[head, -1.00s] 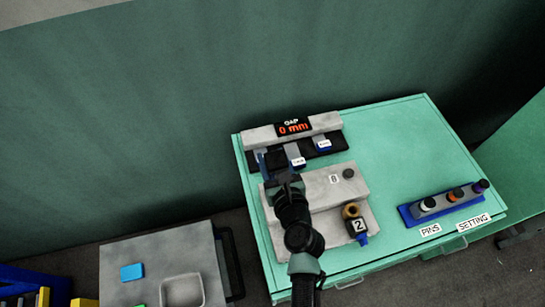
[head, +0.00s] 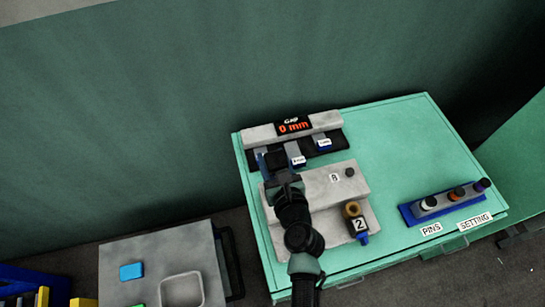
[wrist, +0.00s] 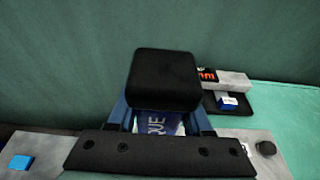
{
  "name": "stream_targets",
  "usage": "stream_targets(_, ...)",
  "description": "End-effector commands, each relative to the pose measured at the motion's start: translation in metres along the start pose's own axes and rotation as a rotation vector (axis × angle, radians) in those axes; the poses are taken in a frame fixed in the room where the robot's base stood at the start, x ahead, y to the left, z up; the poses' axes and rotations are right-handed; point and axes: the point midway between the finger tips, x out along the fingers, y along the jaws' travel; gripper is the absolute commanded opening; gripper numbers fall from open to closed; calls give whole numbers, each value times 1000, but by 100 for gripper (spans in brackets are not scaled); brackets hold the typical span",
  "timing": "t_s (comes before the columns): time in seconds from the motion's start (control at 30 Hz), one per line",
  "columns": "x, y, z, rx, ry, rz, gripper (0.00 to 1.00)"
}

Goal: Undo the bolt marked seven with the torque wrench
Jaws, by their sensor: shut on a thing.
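My gripper (head: 283,180) is over the left part of the grey press block (head: 325,187) on the green bench. In the wrist view its blue fingers (wrist: 160,116) are shut on the torque wrench (wrist: 157,124), a blue body with the letters "QUE" showing. A black block (wrist: 164,78) covers its upper part in that view. A dark bolt (head: 350,172) stands on the press block beside a tag that looks like 8. No bolt marked seven can be made out; my arm hides the block's left part.
A display (head: 293,125) reading 0 mm stands at the back of the bench. A brown ring with tag 2 (head: 360,225) is at the block's front right. A blue pin rack (head: 412,215) stands right. A grey table (head: 150,262) with a tray is at lower left.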

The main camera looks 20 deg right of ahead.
Motion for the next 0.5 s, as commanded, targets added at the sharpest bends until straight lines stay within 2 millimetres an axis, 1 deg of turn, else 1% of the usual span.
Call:
stream_targets(0.03,1,-1,4,-1,-9,-2,0)
stream_targets(0.5,2,-1,-1,-1,-9,-2,0)
